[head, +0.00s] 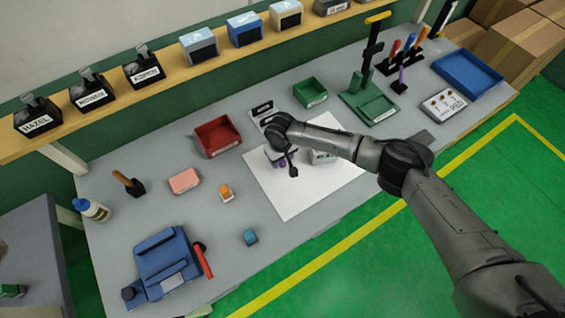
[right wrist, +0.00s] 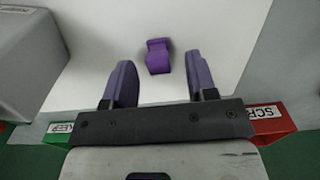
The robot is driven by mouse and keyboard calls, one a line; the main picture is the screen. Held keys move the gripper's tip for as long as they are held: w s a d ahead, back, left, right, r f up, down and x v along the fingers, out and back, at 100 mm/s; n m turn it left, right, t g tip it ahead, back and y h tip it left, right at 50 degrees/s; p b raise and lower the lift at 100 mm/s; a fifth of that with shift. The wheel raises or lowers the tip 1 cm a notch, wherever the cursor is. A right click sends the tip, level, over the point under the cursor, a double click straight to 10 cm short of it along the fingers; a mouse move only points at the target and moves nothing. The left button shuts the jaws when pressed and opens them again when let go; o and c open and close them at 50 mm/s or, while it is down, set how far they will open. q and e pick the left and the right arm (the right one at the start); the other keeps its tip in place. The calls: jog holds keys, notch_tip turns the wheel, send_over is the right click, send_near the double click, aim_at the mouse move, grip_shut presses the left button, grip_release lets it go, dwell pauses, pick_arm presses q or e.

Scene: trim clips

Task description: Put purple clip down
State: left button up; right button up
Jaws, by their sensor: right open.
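The purple clip (right wrist: 158,55) lies on the white sheet (head: 290,205), seen in the right wrist view just beyond and between my right fingertips. My right gripper (right wrist: 160,68) is open, with a finger on each side and clear gaps to the clip. In the head view my right gripper (head: 284,163) is low over the sheet, and the clip is mostly hidden there, with only a bit of purple showing. My left gripper is in neither view.
A red tray (head: 217,137) and a green tray (head: 310,92) stand behind the sheet. A grey block (head: 322,157) sits right of the gripper. A pink block (head: 184,181), an orange item (head: 226,193) and a blue cube (head: 251,237) lie left. The sheet's front is bare.

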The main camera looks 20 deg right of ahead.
jog(key=shift+f, duration=0.7)
grip_shut()
jog(key=shift+r, duration=0.1)
